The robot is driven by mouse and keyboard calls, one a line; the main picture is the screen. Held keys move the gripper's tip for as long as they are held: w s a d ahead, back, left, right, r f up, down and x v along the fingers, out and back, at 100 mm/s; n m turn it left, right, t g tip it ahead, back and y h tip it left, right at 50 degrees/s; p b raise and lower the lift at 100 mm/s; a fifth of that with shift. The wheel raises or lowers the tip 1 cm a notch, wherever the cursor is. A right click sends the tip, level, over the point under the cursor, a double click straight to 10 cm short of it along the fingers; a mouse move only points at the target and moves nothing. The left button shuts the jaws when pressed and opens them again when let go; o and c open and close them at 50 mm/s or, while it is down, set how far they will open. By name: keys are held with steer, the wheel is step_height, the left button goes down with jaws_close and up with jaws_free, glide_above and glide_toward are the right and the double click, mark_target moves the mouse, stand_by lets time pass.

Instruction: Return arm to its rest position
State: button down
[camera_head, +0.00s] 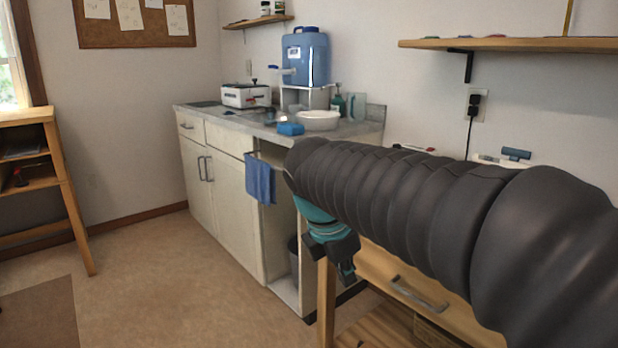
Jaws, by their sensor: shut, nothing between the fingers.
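My arm, in a ribbed dark sleeve, reaches from the lower right to the middle of the head view. My gripper (346,270) hangs below the arm's far end, under a teal wrist part, and points down. It is shut with nothing in it. It is in front of the open end of the counter cabinet and beside a wooden bench leg. The arm hides part of the bench top and the wall behind it.
A counter (225,112) holds a blue water jug (305,58), a white bowl (317,121) and a blue sponge (290,129). A blue towel (260,180) hangs on its front. A wooden bench drawer (375,264) is close below my arm.

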steer(key=s+f+m+y, duration=0.2)
steer(key=s+f+m, duration=0.4)
steer(key=m, duration=0.7)
steer(key=s+d+f+m+t+y, duration=0.1)
steer(key=s+d+f+m+t, duration=0.1)
steer(key=s+d+m, duration=0.7)
steer(key=shift+s+d+f+m+t, duration=0.2)
steer(key=shift+s+f+m+t, duration=0.15)
steer(key=shift+s, duration=0.2)
